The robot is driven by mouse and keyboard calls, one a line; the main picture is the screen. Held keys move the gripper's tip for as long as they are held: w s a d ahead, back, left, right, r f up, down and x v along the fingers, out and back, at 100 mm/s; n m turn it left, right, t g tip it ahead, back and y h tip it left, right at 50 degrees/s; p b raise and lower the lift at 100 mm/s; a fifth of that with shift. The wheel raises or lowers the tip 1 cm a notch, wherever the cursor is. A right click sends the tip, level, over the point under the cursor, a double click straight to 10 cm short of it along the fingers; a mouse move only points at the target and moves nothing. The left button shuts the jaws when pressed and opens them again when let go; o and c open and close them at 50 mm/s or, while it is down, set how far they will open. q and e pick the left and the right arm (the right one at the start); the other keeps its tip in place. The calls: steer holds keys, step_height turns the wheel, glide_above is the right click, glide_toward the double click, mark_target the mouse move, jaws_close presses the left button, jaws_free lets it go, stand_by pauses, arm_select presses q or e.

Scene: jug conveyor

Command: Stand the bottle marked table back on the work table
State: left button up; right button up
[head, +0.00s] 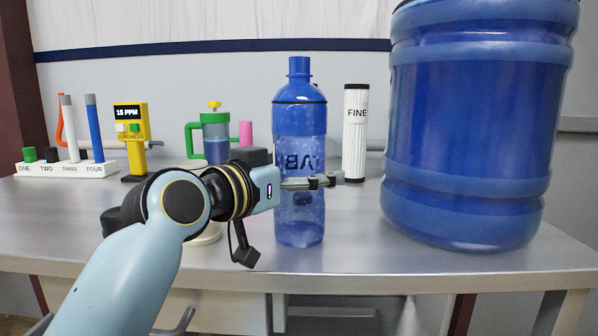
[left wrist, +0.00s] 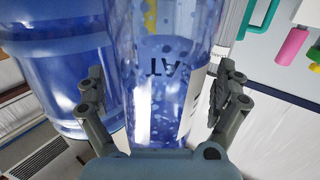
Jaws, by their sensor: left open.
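The blue see-through bottle with dark lettering (head: 300,120) stands upright on the metal work table (head: 350,258), near its front edge. Part of its lettering is hidden; "AB" shows. My left gripper (head: 326,181) reaches across the bottle from the left at mid-height. In the left wrist view the bottle (left wrist: 160,95) lies between the two spread fingers of the left gripper (left wrist: 160,86), with a gap on each side. The left gripper is open. My right gripper does not show.
A large blue water jug (head: 475,125) stands close on the right. A white FINE filter (head: 355,135), a green-handled cup (head: 215,138), a yellow meter (head: 132,135) and a numbered rack (head: 65,169) stand farther back. Bare table lies between bottle and jug.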

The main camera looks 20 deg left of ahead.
arm_select(q)
steer(key=shift+r, duration=0.2)
steer(key=p+v, duration=0.1)
steer(key=v, duration=1.1)
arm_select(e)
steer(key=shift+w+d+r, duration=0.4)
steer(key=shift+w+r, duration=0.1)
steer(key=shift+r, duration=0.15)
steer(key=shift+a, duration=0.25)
arm_select(q)
steer(key=shift+f, duration=0.1)
